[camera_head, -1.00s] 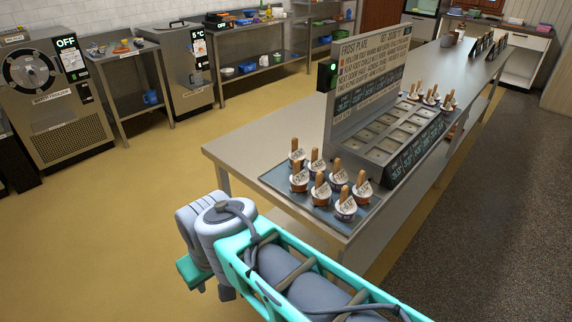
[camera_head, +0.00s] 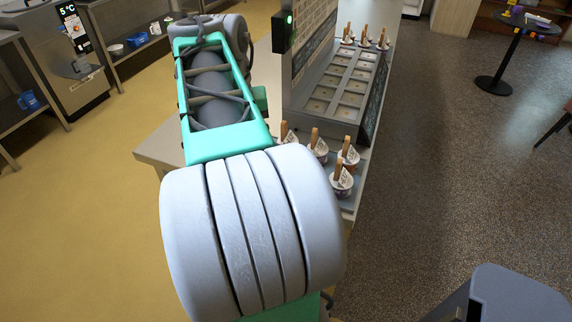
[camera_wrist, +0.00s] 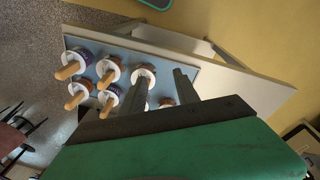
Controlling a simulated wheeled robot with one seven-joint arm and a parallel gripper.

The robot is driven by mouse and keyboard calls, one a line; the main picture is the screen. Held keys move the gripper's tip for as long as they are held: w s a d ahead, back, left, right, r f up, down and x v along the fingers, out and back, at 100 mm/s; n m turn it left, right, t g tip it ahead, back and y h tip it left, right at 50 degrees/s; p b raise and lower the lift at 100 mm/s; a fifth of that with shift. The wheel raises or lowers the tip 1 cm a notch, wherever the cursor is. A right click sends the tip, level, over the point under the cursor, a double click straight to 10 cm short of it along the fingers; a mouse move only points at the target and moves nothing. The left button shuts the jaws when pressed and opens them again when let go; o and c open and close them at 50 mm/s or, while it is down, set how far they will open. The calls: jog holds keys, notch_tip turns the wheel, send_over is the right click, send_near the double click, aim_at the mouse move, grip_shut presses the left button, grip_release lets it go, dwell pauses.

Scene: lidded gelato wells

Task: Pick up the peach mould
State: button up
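Several small white-collared moulds with wooden sticks and white labels, one of them a mould (camera_head: 341,183), stand on a blue tray at the near end of the steel counter. They also show in the wrist view, where another mould (camera_wrist: 108,71) stands left of my fingers. The labels are too small to read, so I cannot tell which is the peach mould. My gripper (camera_wrist: 164,76) has its two fingers apart, above the tray. A mould (camera_wrist: 144,74) is by the left finger, and a brownish one (camera_wrist: 167,102) shows partly between the fingers. My arm hides part of the tray in the head view.
The counter (camera_head: 158,150) carries a raised sign panel (camera_head: 312,45) beside a rack of square wells (camera_head: 335,85). More sticked moulds (camera_head: 365,38) stand at its far end. A round black table (camera_head: 500,50) is at the far right. The floor right of the counter is clear.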

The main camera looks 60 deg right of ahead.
jog(key=s+d+r+m+y+b, duration=0.1)
jog(key=s+d+r+m, duration=0.1)
jog(key=s+d+m, duration=0.5)
jog(key=shift+n, duration=0.8)
jog(key=s+f+b, duration=0.1)
jog(key=f+b, duration=0.1)
jog(key=s+d+f+b, duration=0.1)
jog(key=f+b, duration=0.1)
jog(key=f, duration=0.1)
jog(key=f+b, duration=0.3)
jog(key=shift+s+d, duration=0.4)
jog(key=shift+r, duration=0.2)
jog(key=shift+c, duration=0.6)
grip_shut()
